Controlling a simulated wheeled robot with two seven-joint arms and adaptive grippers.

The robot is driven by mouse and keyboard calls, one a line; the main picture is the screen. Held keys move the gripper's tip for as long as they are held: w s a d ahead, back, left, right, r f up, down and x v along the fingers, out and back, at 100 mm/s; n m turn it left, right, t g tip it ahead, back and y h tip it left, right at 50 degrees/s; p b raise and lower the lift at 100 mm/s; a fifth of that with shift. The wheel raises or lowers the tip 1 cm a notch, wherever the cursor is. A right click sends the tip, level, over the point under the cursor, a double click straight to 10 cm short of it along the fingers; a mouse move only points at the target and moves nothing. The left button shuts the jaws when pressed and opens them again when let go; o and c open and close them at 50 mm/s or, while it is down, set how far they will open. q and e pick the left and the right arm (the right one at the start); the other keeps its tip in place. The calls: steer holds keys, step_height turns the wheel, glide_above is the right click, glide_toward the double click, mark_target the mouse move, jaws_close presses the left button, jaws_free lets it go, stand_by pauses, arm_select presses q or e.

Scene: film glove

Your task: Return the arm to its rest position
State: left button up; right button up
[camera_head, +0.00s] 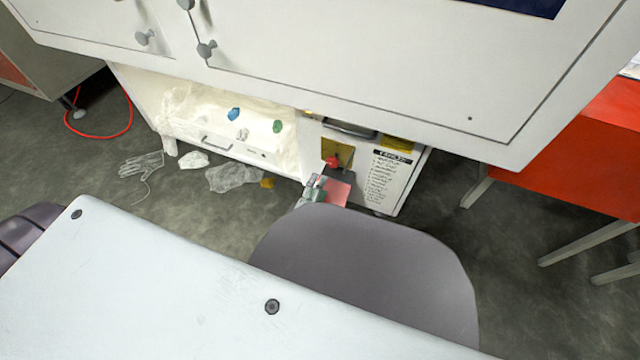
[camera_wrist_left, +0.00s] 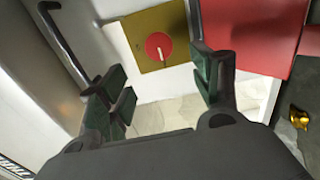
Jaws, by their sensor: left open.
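My left gripper (camera_head: 314,190) shows small in the head view, low in front of the white cabinet and just below a red round knob (camera_head: 332,161) on a mustard square plate. In the left wrist view the gripper (camera_wrist_left: 160,95) has its two green-padded fingers apart, with nothing held between them. The red knob (camera_wrist_left: 158,46) and its mustard plate (camera_wrist_left: 178,17) lie beyond the fingertips, apart from them as far as I can tell. A red panel (camera_wrist_left: 255,40) is right of the fingers. My right gripper is in neither view.
A white cabinet (camera_head: 330,60) overhangs the area. Clear film covers a drawer (camera_head: 215,135) at left. A glove shape (camera_head: 140,166) and crumpled film (camera_head: 232,178) lie on the grey floor. A red desk (camera_head: 590,150) stands right. A dark bar handle (camera_wrist_left: 68,40) is near the left finger.

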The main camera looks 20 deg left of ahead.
arm_select(q)
steer(key=shift+s, duration=0.1)
stand_by(0.7)
steer(key=s+d+r+m+g+h, duration=0.3)
steer(key=s+d+m+g+h, duration=0.45)
steer(key=m, duration=0.75)
steer(key=s+a+r+m+g+y+p, duration=0.1)
steer(key=s+a+r+m+g+y, duration=0.3)
steer(key=s+a+g+y, duration=0.3)
steer(key=s+a+y, duration=0.1)
steer(key=s+a, duration=0.2)
steer(key=shift+s+a+m+p, duration=0.15)
steer(key=shift+a+m+p, duration=0.2)
steer(key=shift+m, duration=0.05)
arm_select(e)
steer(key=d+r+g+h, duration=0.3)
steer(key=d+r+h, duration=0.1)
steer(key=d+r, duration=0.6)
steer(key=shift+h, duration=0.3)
arm_select(q)
steer(key=shift+f, duration=0.1)
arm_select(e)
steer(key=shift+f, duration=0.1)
